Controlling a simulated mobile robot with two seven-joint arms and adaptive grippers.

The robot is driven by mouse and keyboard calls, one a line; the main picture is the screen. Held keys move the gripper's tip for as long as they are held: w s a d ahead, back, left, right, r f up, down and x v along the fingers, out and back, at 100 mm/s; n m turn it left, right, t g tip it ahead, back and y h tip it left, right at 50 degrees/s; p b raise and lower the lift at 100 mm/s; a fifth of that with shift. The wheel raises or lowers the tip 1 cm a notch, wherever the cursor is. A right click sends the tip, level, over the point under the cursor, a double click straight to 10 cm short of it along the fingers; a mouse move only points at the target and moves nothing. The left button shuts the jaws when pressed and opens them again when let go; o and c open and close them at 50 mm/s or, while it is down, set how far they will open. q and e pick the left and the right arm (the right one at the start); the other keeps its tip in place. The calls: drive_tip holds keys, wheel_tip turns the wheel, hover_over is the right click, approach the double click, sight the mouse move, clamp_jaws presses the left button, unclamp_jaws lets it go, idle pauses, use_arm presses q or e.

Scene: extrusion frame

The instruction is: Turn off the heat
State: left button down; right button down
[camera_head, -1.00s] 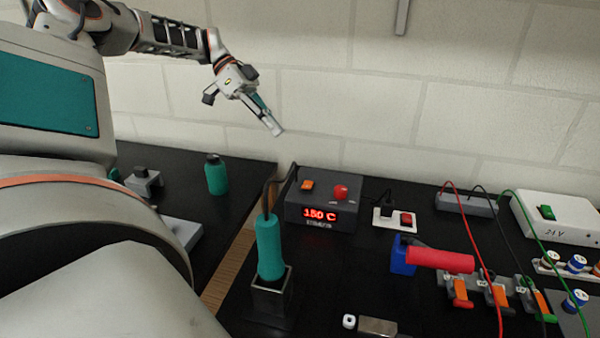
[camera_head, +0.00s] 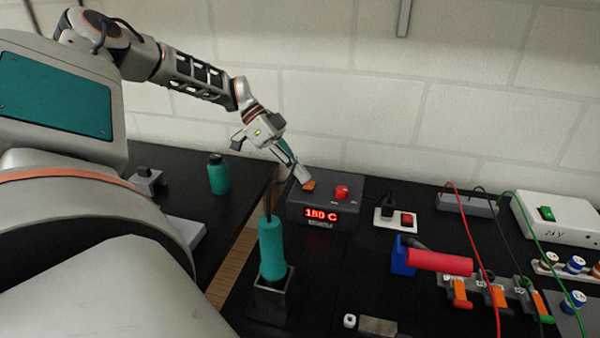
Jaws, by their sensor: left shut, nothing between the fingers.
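The soldering station (camera_head: 325,215) is a dark box on the black bench, with a lit red display (camera_head: 321,214) whose digits are slightly blurred and end in C. On its top are an orange switch (camera_head: 309,186) at the left and a red knob (camera_head: 342,192) at the right. My left gripper (camera_head: 302,177) is shut and empty, pointing down, with its tips right at the orange switch; I cannot tell whether they touch it. A teal-handled iron (camera_head: 271,248) stands upright in its holder (camera_head: 271,292) in front. My right gripper is not in view.
A power socket with a red switch (camera_head: 407,219) sits right of the station. A red-handled tool (camera_head: 440,261) in a blue holder, clamps and wires lie further right, by a white power supply (camera_head: 560,222). A teal bottle (camera_head: 218,175) stands left.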

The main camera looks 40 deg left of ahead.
use_arm(q)
drive_tip(key=shift+f, duration=0.15)
drive_tip(key=shift+s+f, duration=0.1)
drive_tip(key=shift+s+d+f+m+t+y, duration=0.2)
drive_tip(key=shift+s+m+t+y, duration=0.1)
drive_tip(key=shift+t, duration=0.1)
drive_tip(key=shift+a+f, duration=0.1)
drive_tip(key=shift+w, duration=0.1)
drive_tip(key=shift+w+a+b, duration=0.4)
drive_tip(key=shift+w+b, duration=0.3)
drive_tip(key=shift+b, duration=0.25)
